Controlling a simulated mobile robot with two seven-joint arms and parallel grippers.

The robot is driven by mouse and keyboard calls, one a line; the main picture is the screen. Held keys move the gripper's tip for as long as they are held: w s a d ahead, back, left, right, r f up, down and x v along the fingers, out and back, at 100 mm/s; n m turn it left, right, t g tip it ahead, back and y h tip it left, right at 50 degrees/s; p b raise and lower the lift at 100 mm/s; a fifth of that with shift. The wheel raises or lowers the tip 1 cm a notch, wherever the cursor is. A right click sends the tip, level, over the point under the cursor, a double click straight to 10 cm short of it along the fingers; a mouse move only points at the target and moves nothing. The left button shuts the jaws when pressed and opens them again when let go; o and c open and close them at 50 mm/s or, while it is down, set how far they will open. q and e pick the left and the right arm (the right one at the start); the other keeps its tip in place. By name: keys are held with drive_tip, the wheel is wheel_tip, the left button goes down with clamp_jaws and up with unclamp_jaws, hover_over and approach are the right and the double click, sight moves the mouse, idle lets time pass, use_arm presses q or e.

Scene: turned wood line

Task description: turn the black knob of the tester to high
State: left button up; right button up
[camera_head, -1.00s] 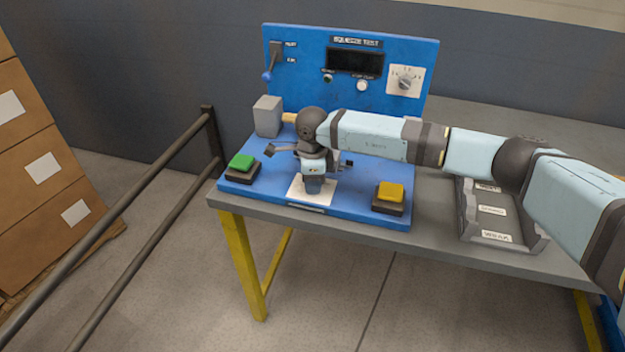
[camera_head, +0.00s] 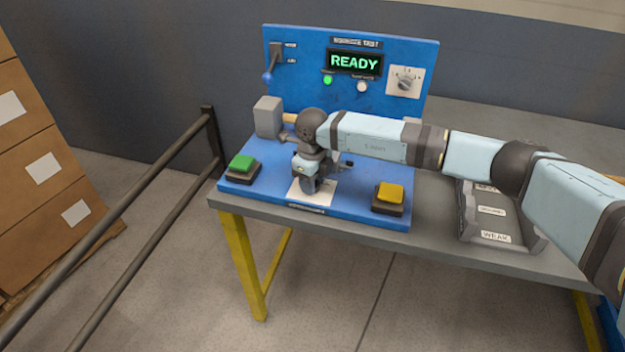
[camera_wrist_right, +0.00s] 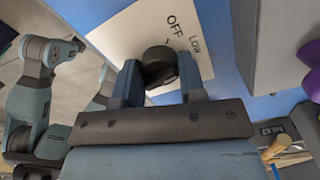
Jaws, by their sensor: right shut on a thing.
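The blue tester (camera_head: 310,85) stands on the table, with a display (camera_head: 355,62) that reads READY and a lit green lamp (camera_head: 327,80). My right gripper (camera_head: 311,186) points down over the white plate (camera_head: 327,194) on the tester's base. In the right wrist view my right gripper (camera_wrist_right: 158,82) is shut on the black knob (camera_wrist_right: 157,58), one finger on each side. OFF and LOW show on the white plate beside the knob; any other marking is hidden. In the head view the gripper hides the knob. My left gripper is not in view.
A green button (camera_head: 242,161) and a yellow button (camera_head: 390,192) flank the plate. A grey block (camera_head: 268,117) and a lever (camera_head: 273,62) are at the left. A grey labelled tray (camera_head: 515,232) lies right on the table (camera_head: 435,235). A railing (camera_head: 150,180) stands left.

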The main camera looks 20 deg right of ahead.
drive_tip(key=m+p, duration=0.1)
drive_tip(key=m, duration=0.4)
drive_tip(key=shift+m, duration=0.3)
drive_tip(key=m+p, duration=0.1)
drive_tip(key=m, duration=0.3)
drive_tip(key=shift+m, duration=0.7)
drive_tip(key=o, duration=0.9)
wheel_tip(320, 180, up, 14)
drive_tip(key=shift+f, duration=0.1)
